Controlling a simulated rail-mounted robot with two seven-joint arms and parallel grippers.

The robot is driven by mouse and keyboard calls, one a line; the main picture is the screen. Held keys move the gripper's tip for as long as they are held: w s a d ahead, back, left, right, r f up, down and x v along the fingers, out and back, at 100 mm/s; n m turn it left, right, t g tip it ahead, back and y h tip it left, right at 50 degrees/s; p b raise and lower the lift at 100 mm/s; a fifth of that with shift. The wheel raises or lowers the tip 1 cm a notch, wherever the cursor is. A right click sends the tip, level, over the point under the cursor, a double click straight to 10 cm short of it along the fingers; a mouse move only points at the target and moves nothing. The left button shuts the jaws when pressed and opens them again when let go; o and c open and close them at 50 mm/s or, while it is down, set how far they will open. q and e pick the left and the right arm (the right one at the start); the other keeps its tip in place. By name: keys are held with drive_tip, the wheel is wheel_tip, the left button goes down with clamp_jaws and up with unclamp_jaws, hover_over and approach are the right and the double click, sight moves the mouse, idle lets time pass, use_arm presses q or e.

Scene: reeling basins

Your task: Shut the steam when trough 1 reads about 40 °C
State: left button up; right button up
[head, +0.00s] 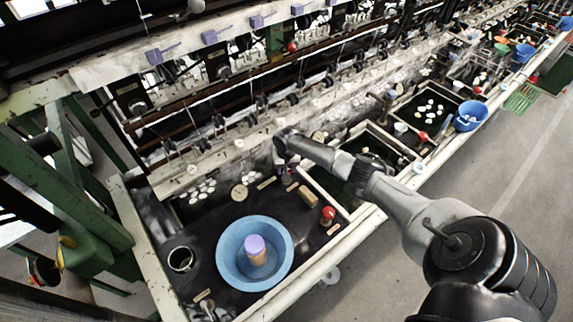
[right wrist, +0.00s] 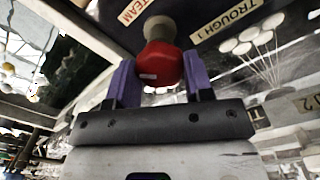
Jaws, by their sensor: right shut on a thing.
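My right gripper (head: 287,178) reaches over the near trough. In the right wrist view its purple fingers (right wrist: 158,80) are shut on a red valve knob (right wrist: 161,64) with a pale stem. A wooden label reading STEAM (right wrist: 133,10) lies beside the knob, and one reading TROUGH 1 (right wrist: 226,24) lies to its right. In the head view the arm and gripper mostly hide the held knob. A round pale dial (head: 239,193) sits left of the gripper; its reading is too small to make out. My left gripper is not in view.
A blue basin (head: 228,274) holding a purple-topped cylinder (head: 256,250) stands on the near trough's dark deck. A second red knob (head: 328,212), a brown block (head: 309,196) and a dark round pot (head: 181,259) are nearby. White cocoons (head: 202,189) float behind. Open floor lies right.

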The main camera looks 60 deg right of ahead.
drive_tip(key=shift+m, duration=0.3)
drive_tip(key=o, duration=0.9)
drive_tip(key=shift+r, duration=0.3)
wheel_tip(320, 180, up, 13)
drive_tip(key=shift+r+p, duration=0.15)
drive_tip(key=shift+p, duration=0.8)
